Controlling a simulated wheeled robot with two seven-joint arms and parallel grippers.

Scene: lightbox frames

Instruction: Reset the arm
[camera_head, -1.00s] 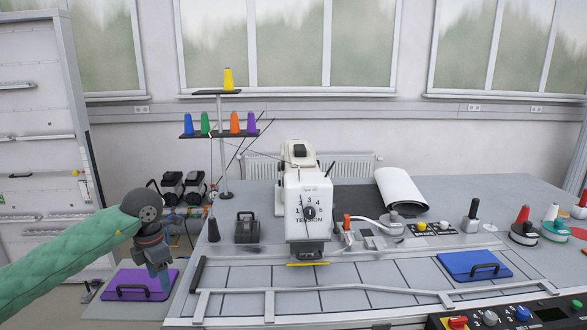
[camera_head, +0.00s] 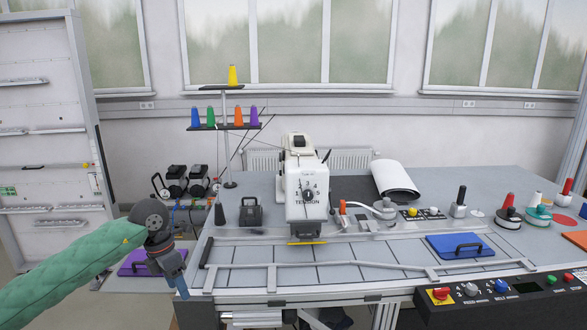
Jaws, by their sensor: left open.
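My left arm, in a green sleeve, comes in from the left edge of the head view. My left gripper (camera_head: 180,285) is open and points downward, with its fingers seen edge-on. It hangs at the left end of the sewing table, in front of the purple board (camera_head: 139,263). It holds nothing that I can see. My right gripper is not in view.
A white sewing machine (camera_head: 305,190) stands mid-table. A metal rail (camera_head: 350,267) runs along the front. A blue board (camera_head: 460,246) lies at right, above a control panel (camera_head: 500,291). A thread stand (camera_head: 230,150) rises behind.

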